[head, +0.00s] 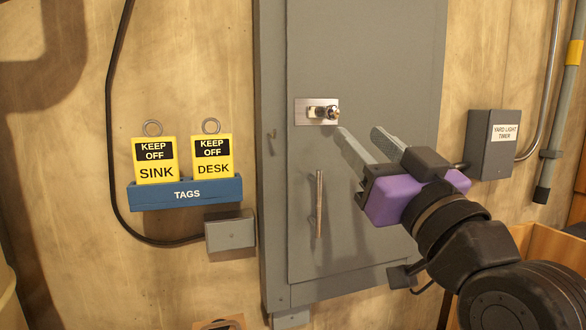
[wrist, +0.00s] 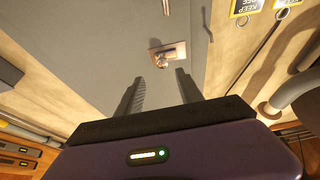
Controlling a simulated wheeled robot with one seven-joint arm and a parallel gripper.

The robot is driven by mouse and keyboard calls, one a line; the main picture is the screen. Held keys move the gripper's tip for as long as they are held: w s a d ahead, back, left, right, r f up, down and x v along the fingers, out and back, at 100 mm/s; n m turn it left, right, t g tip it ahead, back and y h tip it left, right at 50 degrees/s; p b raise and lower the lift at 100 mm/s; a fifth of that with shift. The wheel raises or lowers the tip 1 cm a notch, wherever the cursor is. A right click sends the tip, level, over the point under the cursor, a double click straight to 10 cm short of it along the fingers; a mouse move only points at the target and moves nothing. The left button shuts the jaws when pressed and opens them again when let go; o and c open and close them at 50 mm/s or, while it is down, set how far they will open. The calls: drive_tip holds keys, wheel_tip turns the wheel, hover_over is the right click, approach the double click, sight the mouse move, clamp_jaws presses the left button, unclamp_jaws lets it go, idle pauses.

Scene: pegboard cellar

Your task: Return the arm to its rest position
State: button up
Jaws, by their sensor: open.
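My gripper (head: 362,146) is purple and black with grey fingers. In the head view it reaches from the lower right toward the grey cabinet door (head: 380,60). The fingers are apart with nothing between them. The fingertips are just below and right of a metal latch (head: 326,112) on a bright plate; I cannot tell the gap in depth. In the wrist view the two fingers (wrist: 158,88) point at the door, and the latch (wrist: 161,59) shows beyond them. The door looks shut.
A vertical handle (head: 319,204) is on the door. Left of the cabinet, a blue TAGS holder (head: 185,194) carries two yellow KEEP OFF tags, SINK (head: 156,172) and DESK (head: 213,170). A grey timer box (head: 480,145) and conduit are at right. A wooden box (head: 545,245) stands low at right.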

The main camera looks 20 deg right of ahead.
drive_tip(key=s+a+f, duration=0.1)
drive_tip(key=s+f, duration=0.4)
drive_tip(key=f, duration=0.8)
drive_tip(key=s+a+f, duration=0.1)
drive_tip(key=s+f, duration=0.5)
drive_tip(key=f, duration=0.6)
drive_tip(key=s+a+f+g, duration=0.1)
drive_tip(key=s+f+g, duration=0.6)
drive_tip(key=s+f, duration=1.4)
drive_tip(key=s, duration=0.3)
drive_tip(key=shift+s+a+f+g, duration=0.2)
drive_tip(key=shift+s+a+g, duration=0.1)
drive_tip(key=shift+a, duration=0.05)
